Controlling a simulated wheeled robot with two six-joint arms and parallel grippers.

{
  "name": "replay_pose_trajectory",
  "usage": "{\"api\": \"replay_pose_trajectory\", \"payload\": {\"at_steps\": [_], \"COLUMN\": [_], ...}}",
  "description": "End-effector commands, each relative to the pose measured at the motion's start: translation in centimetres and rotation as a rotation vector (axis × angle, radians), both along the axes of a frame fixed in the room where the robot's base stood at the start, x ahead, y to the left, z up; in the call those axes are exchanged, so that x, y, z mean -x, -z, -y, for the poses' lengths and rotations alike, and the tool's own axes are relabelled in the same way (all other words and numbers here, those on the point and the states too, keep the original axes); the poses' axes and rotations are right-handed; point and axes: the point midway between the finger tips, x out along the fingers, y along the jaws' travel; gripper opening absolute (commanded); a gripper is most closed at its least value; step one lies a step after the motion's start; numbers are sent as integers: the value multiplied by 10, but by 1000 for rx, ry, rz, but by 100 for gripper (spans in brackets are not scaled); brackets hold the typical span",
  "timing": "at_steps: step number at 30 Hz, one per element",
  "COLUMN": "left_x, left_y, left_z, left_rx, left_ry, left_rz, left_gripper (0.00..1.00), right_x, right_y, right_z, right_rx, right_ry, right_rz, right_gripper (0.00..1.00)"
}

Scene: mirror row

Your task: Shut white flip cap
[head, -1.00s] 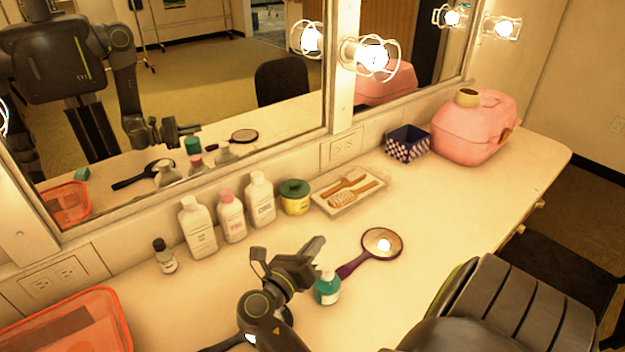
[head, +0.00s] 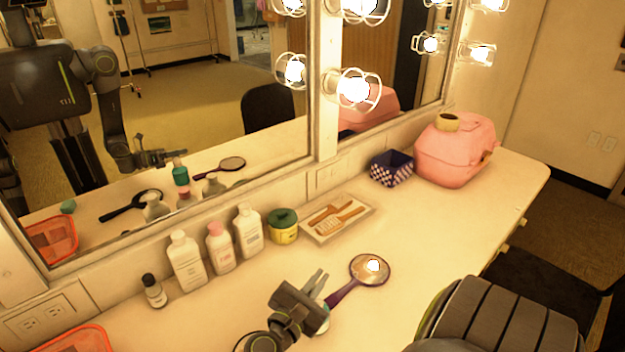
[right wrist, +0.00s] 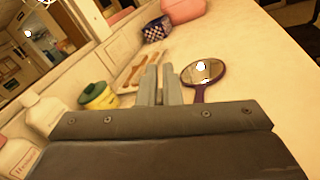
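A small teal bottle (head: 323,323) with a whitish top stands on the counter. My right gripper (head: 322,278) is in front of it and hides most of it, so I cannot see how its cap stands or whether I touch it. The gripper's fingers are close together with a thin slit between them and nothing visibly held; they also show in the right wrist view (right wrist: 161,84), where the teal bottle is not visible. White bottles with white caps (head: 186,262) (head: 248,232) stand along the mirror. My left gripper is not in view.
A purple hand mirror (head: 369,269) lies just beyond the gripper. Near the wall are a pink-capped bottle (head: 221,250), a green-lidded jar (head: 284,232), a tray with brushes (head: 364,211), a checked box (head: 391,170) and a pink case (head: 455,152).

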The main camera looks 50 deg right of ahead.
Motion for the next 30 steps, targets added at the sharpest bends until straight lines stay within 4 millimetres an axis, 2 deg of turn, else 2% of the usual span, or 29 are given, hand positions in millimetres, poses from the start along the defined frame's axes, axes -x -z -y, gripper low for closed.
{"api": "replay_pose_trajectory", "payload": {"at_steps": [11,30], "left_x": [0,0], "left_y": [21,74], "left_z": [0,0], "left_rx": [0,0], "left_ry": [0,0], "left_rz": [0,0], "left_gripper": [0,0], "right_x": [16,32], "right_y": [10,30], "right_z": [3,6], "right_rx": [-69,-178], "right_ry": [1,1], "right_rz": [353,908], "right_gripper": [0,0]}}
